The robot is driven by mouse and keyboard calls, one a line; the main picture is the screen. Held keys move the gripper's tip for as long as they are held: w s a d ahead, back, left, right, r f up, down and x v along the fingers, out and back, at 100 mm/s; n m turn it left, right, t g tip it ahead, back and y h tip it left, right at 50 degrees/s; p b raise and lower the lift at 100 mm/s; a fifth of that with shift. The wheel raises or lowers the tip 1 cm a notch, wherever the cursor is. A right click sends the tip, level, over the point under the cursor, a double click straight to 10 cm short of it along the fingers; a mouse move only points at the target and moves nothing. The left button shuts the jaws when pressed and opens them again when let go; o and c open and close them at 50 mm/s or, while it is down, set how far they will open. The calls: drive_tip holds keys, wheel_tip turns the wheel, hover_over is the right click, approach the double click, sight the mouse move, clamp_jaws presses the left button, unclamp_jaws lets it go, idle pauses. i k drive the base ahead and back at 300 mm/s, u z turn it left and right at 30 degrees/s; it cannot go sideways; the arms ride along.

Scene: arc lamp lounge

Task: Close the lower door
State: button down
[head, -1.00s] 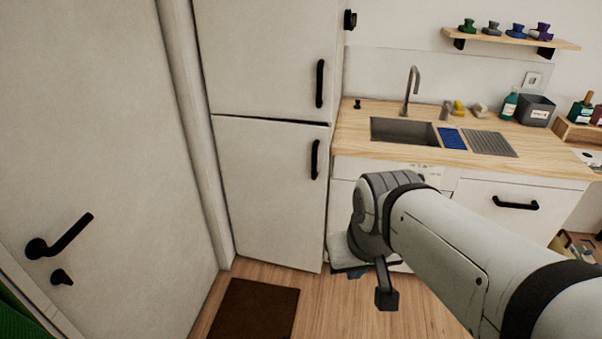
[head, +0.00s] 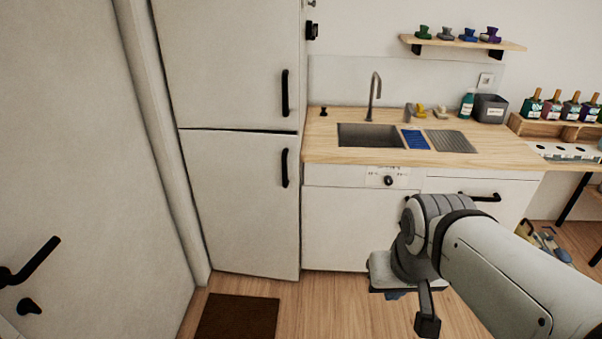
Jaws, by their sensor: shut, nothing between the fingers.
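The lower door (head: 240,205) is the white lower front of the tall fridge cabinet, left of the counter. It has a black vertical handle (head: 285,168) near its right edge. It looks about flush with the upper door (head: 230,65), with a thin dark seam between them; a small gap cannot be ruled out. My gripper (head: 395,294) is at the end of my arm, low and right of the door, apart from it in the picture.
A wooden counter (head: 480,155) with a sink (head: 370,136) stands right of the fridge, above white fronts (head: 340,225). A white room door (head: 80,150) with a black lever closes off the left. A dark mat (head: 237,317) lies on the floor before the fridge.

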sight(245, 186)
drive_tip(key=i, duration=1)
drive_tip(key=z, duration=0.05)
